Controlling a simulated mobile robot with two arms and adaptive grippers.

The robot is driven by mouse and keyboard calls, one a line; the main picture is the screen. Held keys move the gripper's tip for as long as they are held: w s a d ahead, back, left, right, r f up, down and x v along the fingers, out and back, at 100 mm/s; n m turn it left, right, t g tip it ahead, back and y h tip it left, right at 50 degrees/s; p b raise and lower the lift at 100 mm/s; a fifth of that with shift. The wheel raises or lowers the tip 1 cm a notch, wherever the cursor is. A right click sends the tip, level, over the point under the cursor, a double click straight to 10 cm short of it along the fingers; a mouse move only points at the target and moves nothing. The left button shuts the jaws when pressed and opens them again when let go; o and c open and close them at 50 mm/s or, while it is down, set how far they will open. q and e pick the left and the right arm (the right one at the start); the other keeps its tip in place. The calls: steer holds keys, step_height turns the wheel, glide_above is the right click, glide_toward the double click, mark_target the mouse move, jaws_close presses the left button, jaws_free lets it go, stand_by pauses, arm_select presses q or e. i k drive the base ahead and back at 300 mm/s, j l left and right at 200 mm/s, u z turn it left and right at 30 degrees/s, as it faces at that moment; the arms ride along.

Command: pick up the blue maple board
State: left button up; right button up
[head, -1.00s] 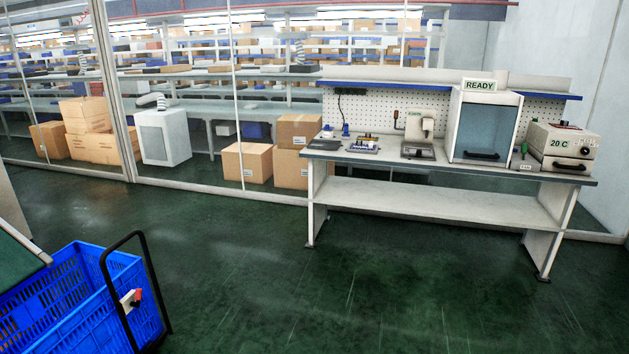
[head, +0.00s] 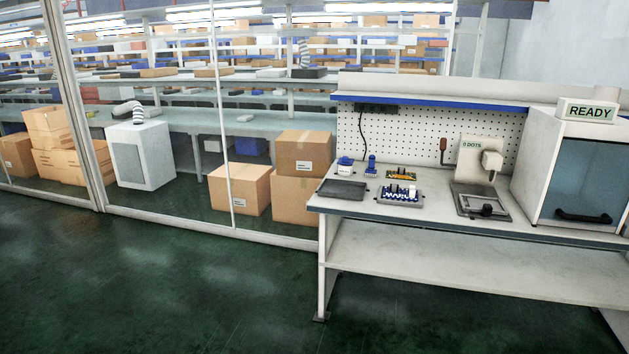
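A small blue board-like piece (head: 402,193) with white and dark parts on it lies in a grey tray on the workbench, left of its middle. It is too small to tell whether it is the blue maple board. A yellow-orange board (head: 401,175) with dark parts lies just behind it. A flat, dark grey tray (head: 343,190) is on the bench's left end. Neither of my grippers is in view.
The workbench (head: 440,276) holds a machine labelled "0 DOTS" (head: 474,168) and a glass-fronted cabinet (head: 577,180) under a READY sign. Cardboard boxes (head: 240,190) stand beyond a glass partition on the left. The green floor (head: 170,290) before the bench is clear.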

mark_target(394, 191)
steer(key=i+z, duration=0.1)
steer(key=i, duration=0.9)
steer(key=i+j+z, duration=0.1)
steer(key=i, duration=0.85)
steer(key=j, duration=0.15)
